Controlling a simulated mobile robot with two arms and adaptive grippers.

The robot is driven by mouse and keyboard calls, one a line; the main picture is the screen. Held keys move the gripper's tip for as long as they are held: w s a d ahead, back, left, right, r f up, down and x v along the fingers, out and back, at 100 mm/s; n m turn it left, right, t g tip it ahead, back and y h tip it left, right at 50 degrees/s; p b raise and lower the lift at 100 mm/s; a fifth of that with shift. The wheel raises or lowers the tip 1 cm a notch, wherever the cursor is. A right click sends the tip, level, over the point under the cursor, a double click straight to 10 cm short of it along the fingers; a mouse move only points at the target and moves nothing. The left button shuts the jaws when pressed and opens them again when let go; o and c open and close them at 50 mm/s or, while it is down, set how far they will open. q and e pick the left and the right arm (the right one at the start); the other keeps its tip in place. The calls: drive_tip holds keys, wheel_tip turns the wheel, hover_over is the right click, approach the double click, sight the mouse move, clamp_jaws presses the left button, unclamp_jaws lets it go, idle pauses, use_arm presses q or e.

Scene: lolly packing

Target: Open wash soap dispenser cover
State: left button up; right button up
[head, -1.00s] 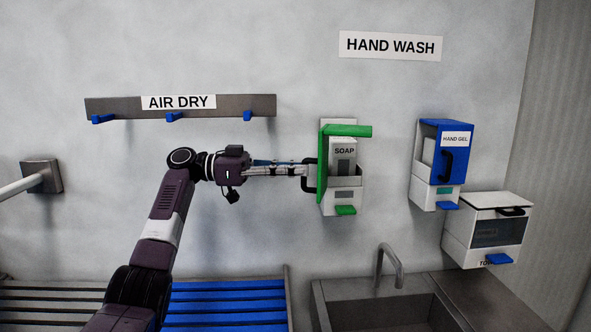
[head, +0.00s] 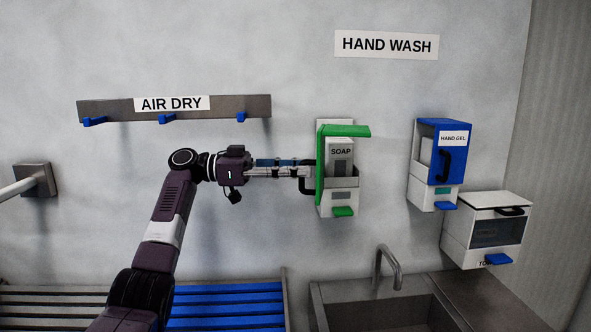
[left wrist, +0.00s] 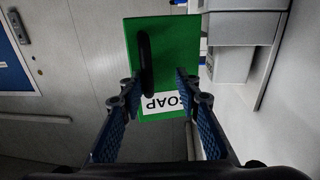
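The soap dispenser (head: 340,197) is on the wall, and its green cover (head: 320,165) stands swung out to the left. The white inner pack marked SOAP (head: 341,153) shows inside. The cover's black handle (head: 306,178) faces my left gripper (head: 306,168). In the left wrist view, the green cover (left wrist: 178,45) is ahead with its SOAP label partly hidden. There the fingers of my left gripper (left wrist: 158,82) are spread apart, and the black handle (left wrist: 145,65) shows near one fingertip. I cannot tell whether they touch. My right gripper is not in view.
A blue hand gel dispenser (head: 438,165) and a white towel box (head: 487,230) are on the wall to the right. A sink with a tap (head: 388,265) is below. The AIR DRY rack (head: 225,106) with blue hooks is above my left arm.

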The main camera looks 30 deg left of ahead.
use_arm(q)
drive_tip(key=shift+s+a+f, duration=0.15)
drive_tip(key=shift+a, duration=0.25)
drive_tip(key=v, duration=1.1)
drive_tip(key=shift+s+a, duration=0.3)
drive_tip(key=shift+f, duration=0.1)
